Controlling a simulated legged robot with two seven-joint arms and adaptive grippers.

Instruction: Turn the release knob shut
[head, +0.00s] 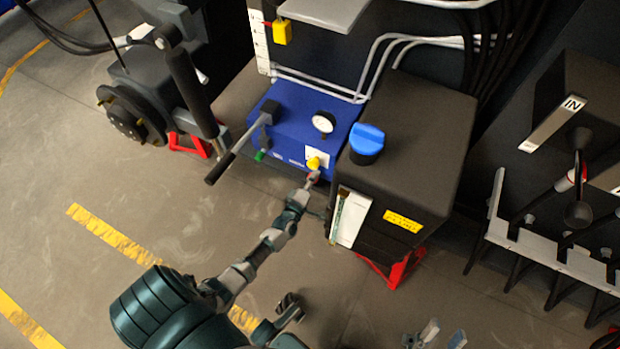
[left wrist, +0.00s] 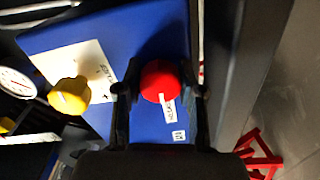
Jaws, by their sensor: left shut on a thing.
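The release knob (left wrist: 160,78) is red and round, with a white label strip (left wrist: 169,110) beside it, on the blue panel of the pump unit. It shows large in the left wrist view. My left gripper (left wrist: 160,92) has one finger on each side of it and is shut on it. In the head view my left gripper (head: 312,180) reaches the front face of the blue pump unit (head: 300,120), just below the yellow knob (head: 313,163); there the red knob is mostly hidden. A dark jointed part of mine shows at the bottom, its finger state unclear.
The yellow knob sits close left of my fingers in the left wrist view (left wrist: 70,95). A pressure gauge (head: 323,122) and a pump lever (head: 232,155) are on the blue unit. A dark box with a blue cap (head: 366,140) stands close right. Floor in front is open.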

